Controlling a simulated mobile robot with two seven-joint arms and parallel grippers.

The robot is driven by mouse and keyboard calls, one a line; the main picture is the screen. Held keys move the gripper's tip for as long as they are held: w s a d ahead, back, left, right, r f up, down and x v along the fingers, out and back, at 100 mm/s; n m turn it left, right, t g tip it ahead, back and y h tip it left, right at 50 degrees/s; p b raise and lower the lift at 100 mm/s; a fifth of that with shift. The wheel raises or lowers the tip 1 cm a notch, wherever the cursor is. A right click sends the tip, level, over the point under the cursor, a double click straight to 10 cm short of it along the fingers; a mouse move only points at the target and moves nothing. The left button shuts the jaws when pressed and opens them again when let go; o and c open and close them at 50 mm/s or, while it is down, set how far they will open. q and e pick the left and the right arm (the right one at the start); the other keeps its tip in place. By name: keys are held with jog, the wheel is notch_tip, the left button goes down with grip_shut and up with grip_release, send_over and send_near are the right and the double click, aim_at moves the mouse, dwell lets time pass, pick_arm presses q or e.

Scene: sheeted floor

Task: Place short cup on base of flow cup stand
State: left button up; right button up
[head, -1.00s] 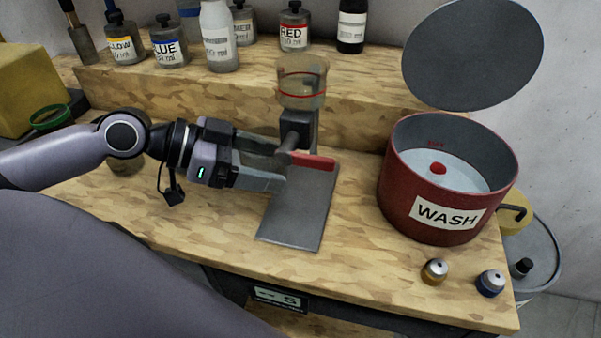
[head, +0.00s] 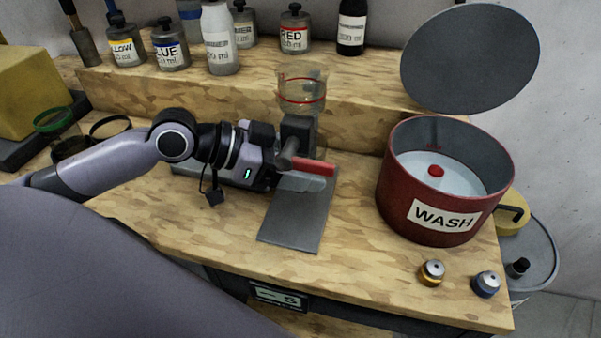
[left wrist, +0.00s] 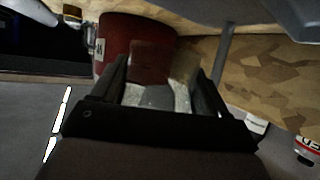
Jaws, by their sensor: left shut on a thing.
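The flow cup stand has a flat grey base plate (head: 295,218), a dark column and a red handle (head: 314,167). A clear flow cup (head: 302,95) with a red line sits at its top. My left gripper (head: 300,182) reaches in from the left, its fingers low over the back of the base, below the red handle. In the left wrist view, a see-through, darker patch, seemingly the short cup (left wrist: 151,62), shows between the fingers (left wrist: 160,76). My right gripper is not in view.
A red WASH pot (head: 440,218) with a raised lid (head: 470,60) stands right of the stand. Small weights (head: 432,272) lie at the front right. Bottles (head: 220,40) line the back shelf. The front of the base plate is clear.

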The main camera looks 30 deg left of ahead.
pick_arm(q)
notch_tip(320, 180, down, 3)
dwell(0.3)
jog(key=shift+f+b, duration=0.4)
jog(key=shift+f, duration=0.2)
jog(key=o, duration=1.1)
jog(key=shift+r, duration=0.15)
